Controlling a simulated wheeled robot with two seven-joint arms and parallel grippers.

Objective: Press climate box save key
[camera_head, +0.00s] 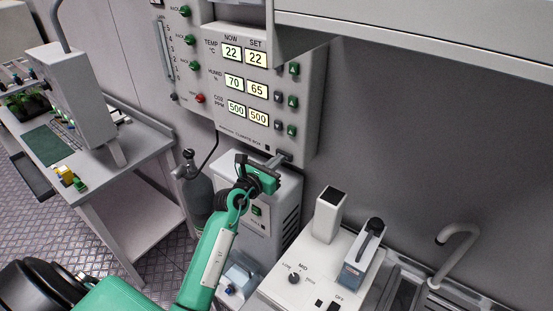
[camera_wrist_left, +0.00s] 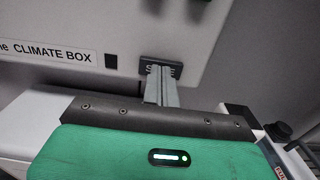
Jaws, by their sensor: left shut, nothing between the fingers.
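The climate box (camera_head: 300,130) is a grey wall panel with NOW and SET displays reading 22/22, 70/65 and 500/500. In the left wrist view its lower edge shows a CLIMATE BOX label (camera_wrist_left: 48,53). The save key (camera_wrist_left: 172,67) is a dark key right of the label, its lettering partly covered by my fingers. My left gripper (camera_wrist_left: 160,82) is shut and empty, its fingertips at the key and seemingly touching it. In the head view the left gripper (camera_head: 284,160) is at the box's lower right edge, where it hides the key. My right gripper is out of view.
A small dark square (camera_wrist_left: 111,61) sits between label and key. Below the box stand a white cabinet (camera_head: 285,212) and a grey bottle (camera_head: 199,195). A white bench unit (camera_head: 300,262) and a sink tap (camera_head: 462,232) are at right. A table (camera_head: 125,165) is at left.

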